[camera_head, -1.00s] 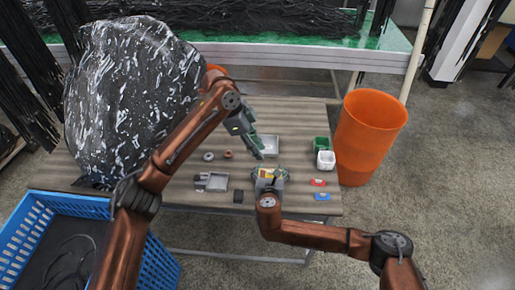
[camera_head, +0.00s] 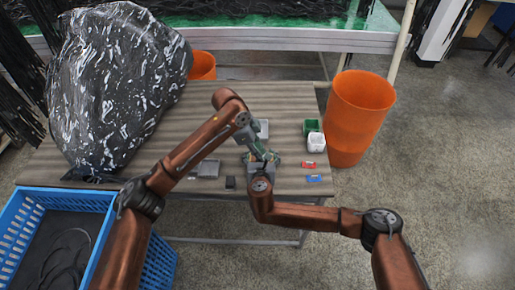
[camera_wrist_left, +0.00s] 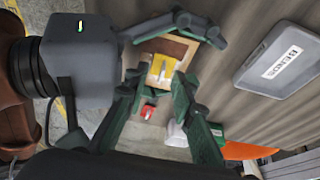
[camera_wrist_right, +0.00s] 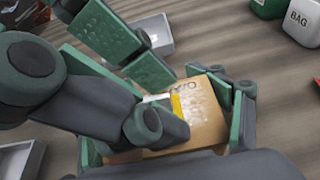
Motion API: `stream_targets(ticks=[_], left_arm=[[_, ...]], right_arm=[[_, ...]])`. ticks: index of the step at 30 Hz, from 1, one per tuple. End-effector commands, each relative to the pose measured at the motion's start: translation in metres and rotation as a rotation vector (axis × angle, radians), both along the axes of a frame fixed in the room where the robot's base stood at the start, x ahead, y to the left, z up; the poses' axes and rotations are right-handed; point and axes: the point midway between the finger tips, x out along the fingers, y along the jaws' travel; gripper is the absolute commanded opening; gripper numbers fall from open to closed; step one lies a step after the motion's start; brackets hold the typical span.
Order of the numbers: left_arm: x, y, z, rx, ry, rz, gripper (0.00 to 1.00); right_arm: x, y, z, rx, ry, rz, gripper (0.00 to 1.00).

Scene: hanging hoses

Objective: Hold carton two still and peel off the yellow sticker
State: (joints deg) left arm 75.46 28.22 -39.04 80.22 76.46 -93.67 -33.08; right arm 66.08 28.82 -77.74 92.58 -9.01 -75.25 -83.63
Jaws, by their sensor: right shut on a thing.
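Carton two (camera_wrist_right: 205,122) is a small brown box, with "TWO" partly readable on it. My right gripper (camera_wrist_right: 165,135) is shut on its sides over the table; it also shows in the head view (camera_head: 262,172). The yellow sticker (camera_wrist_left: 162,68), with white patches, is on the carton's face. My left gripper (camera_wrist_left: 158,85) is over this face, its fingers apart on either side of the sticker; in the head view (camera_head: 262,153) it is right above the right gripper. Whether a fingertip touches the sticker, I cannot tell. In the right wrist view my left fingers partly cover the sticker (camera_wrist_right: 178,103).
A green bin (camera_head: 312,127) and a white bin (camera_head: 315,142) stand right of the grippers, with a red item (camera_head: 308,164) and a blue item (camera_head: 314,178) nearer. Grey trays (camera_head: 207,169) lie left and behind. A large wrapped bundle (camera_head: 115,90) fills the table's left.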

Motion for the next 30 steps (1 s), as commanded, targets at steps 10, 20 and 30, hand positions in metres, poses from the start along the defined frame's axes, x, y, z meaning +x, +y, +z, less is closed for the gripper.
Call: stream_targets(ticks=[10,20,30], left_arm=[[0.0003,-0.0007,-0.0018,0.000,-0.001,0.000,0.20],[0.0003,-0.0005,-0.0015,0.000,-0.001,0.000,0.00],[0.0003,-0.0006,-0.0014,0.000,-0.001,0.000,0.00]], right_arm=[[0.0000,-0.0003,-0.0006,0.000,0.001,-0.001,0.44],[-0.0001,-0.0004,-0.0007,0.000,0.001,-0.001,0.44],[0.0000,-0.0005,-0.0009,0.000,0.001,-0.001,0.44]])
